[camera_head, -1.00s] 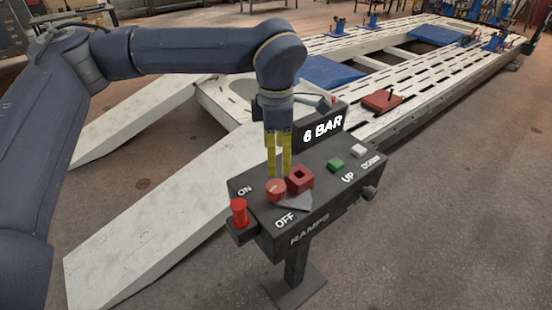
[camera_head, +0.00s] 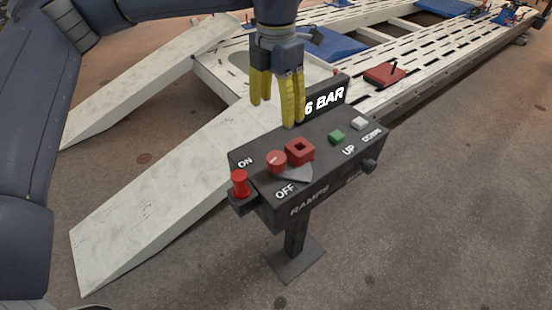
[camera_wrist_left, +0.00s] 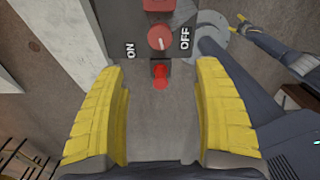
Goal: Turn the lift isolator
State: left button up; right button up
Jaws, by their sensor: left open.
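The isolator looks to be the round red knob (camera_head: 276,160) with a white line, between the ON and OFF labels on the dark control box (camera_head: 340,178). It also shows in the left wrist view (camera_wrist_left: 160,37), where the line runs roughly toward the red plunger (camera_wrist_left: 160,78). My left gripper (camera_head: 273,112) is open and empty, its yellow fingers above and behind the knob, apart from it. In the left wrist view its fingers (camera_wrist_left: 160,70) frame the plunger, with the knob beyond. Yellow fingertips, apparently my right gripper (camera_wrist_left: 238,23), show small at the upper right there.
A red block with a square hole (camera_head: 299,152) stands right beside the knob. The red plunger (camera_head: 239,183) is at the box's left end. Green (camera_head: 337,137) and white (camera_head: 359,123) buttons sit right. The 6 BAR display (camera_head: 324,101) rises behind. A pale ramp (camera_head: 150,215) lies left.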

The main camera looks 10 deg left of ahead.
aim_at(276, 158)
pick_arm(q)
notch_tip(276, 158, down, 17)
dwell(0.7)
grip_shut()
dwell(0.5)
